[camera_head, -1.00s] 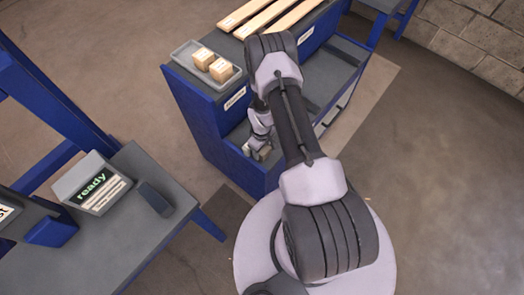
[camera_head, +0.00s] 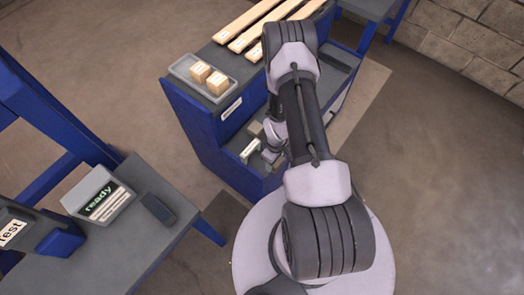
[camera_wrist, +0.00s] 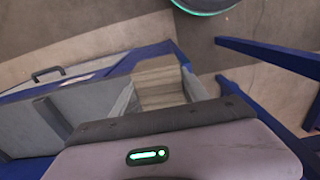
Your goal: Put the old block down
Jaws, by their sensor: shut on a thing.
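The old block (camera_wrist: 160,82), a worn grey-brown wooden piece, is between the two pale fingers of my gripper (camera_wrist: 162,98) in the wrist view. The gripper is shut on it. In the head view my gripper (camera_head: 270,155) is low at the near left end of the blue bench's lower shelf, partly hidden by my arm. A small grey-brown piece (camera_head: 256,128) shows just behind it; I cannot tell whether it is separate from the held block. Whether the held block touches a surface is also unclear.
A grey tray (camera_head: 188,72) with two light wooden blocks (camera_head: 209,78) is on the blue bench (camera_head: 188,112), beside several planks (camera_head: 245,28). A grey table (camera_head: 130,240) at left holds a "ready" display (camera_head: 100,203) and a dark device (camera_head: 157,209). Floor between is clear.

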